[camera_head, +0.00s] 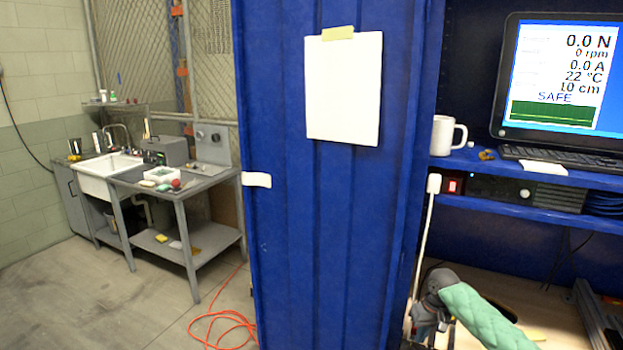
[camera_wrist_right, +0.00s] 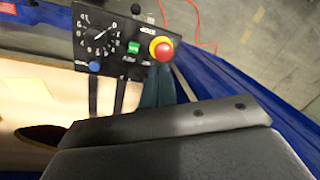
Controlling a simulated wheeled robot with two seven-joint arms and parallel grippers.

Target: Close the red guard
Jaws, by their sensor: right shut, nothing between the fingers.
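I cannot make out a red guard for certain in either view. The right wrist view shows a dark control panel (camera_wrist_right: 115,40) with a round dial, a green button (camera_wrist_right: 133,47), a blue knob (camera_wrist_right: 95,67) and a red mushroom button (camera_wrist_right: 162,49) on a yellow ring. In the head view my right gripper (camera_head: 424,318) is low at the right, beside the blue cabinet's edge, at the end of my green-sleeved arm. It is shut and empty. Its fingertips are small and hard to make out there. My left gripper is not in view.
A tall blue door (camera_head: 285,250) with a paper sheet (camera_head: 344,90) stands in the middle. Right of it, blue shelves carry a mug (camera_head: 443,136), a monitor (camera_head: 563,75) and a small red switch (camera_head: 453,186). An orange cable (camera_head: 225,318) lies on the floor at left.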

